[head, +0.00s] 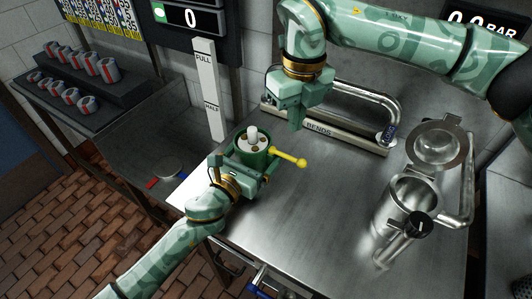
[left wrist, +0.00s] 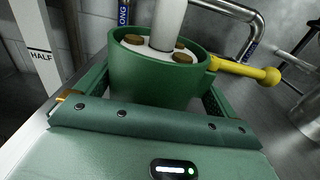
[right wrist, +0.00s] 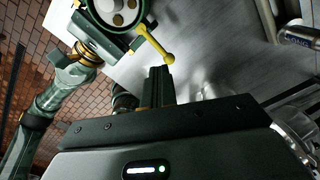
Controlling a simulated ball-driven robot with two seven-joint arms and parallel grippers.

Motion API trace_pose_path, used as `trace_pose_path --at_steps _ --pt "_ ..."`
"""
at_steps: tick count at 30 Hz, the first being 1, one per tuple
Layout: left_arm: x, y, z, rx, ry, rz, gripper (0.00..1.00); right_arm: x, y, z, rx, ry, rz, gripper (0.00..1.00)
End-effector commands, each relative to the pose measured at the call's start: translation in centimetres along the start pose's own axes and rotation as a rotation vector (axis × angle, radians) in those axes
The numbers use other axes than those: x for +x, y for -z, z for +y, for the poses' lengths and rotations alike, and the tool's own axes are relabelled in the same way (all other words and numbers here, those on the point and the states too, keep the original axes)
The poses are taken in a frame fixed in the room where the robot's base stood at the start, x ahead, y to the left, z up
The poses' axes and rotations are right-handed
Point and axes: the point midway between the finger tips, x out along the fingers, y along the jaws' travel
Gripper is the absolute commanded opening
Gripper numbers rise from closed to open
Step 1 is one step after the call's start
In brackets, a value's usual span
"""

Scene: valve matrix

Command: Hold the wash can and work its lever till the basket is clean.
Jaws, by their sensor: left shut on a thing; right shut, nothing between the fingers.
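The wash can (head: 268,156) is a green round pot near the table's left edge. It looks upright. Inside it are a white disc with several brown round spots and a white post (head: 252,134); I cannot tell how clean the basket is. The yellow lever (head: 290,158) sticks out to the right and ends in a ball; it also shows in the left wrist view (left wrist: 245,70) and right wrist view (right wrist: 158,46). My left gripper (head: 243,163) is shut on the can. My right gripper (head: 297,122) is shut and empty, behind the lever and apart from it.
A bent-pipe fixture (head: 345,130) stands behind my right gripper. A steel vessel with an open round lid (head: 437,143) stands at the right. A white gauge post (head: 208,90) rises behind the can. The table's front middle (head: 310,215) is clear.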

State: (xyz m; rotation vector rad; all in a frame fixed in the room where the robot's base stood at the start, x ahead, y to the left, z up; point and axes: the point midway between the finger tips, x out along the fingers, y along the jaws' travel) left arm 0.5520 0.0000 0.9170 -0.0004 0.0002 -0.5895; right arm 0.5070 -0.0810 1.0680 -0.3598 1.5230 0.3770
Motion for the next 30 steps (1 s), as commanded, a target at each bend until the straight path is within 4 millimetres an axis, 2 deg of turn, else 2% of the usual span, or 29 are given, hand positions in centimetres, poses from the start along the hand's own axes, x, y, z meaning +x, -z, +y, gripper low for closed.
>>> trace_pose_path --at_steps 6,9,21,30 --pt "0.0 0.1 0.0 -0.001 -0.001 0.001 0.6 1.0 1.0 -0.6 -0.404 -0.021 -0.059 0.0" --pt "0.0 0.1 0.0 -0.001 0.0 0.001 0.6 1.1 1.2 -0.6 -0.497 -0.023 -0.075 0.0" --pt "0.0 0.1 0.0 -0.001 0.0 0.002 0.6 1.4 1.2 -0.6 -0.513 -0.024 -0.077 0.0" --pt "0.0 0.1 0.0 -0.001 0.0 0.002 0.6 4.7 1.0 -0.4 -0.511 -0.026 -0.076 0.0"
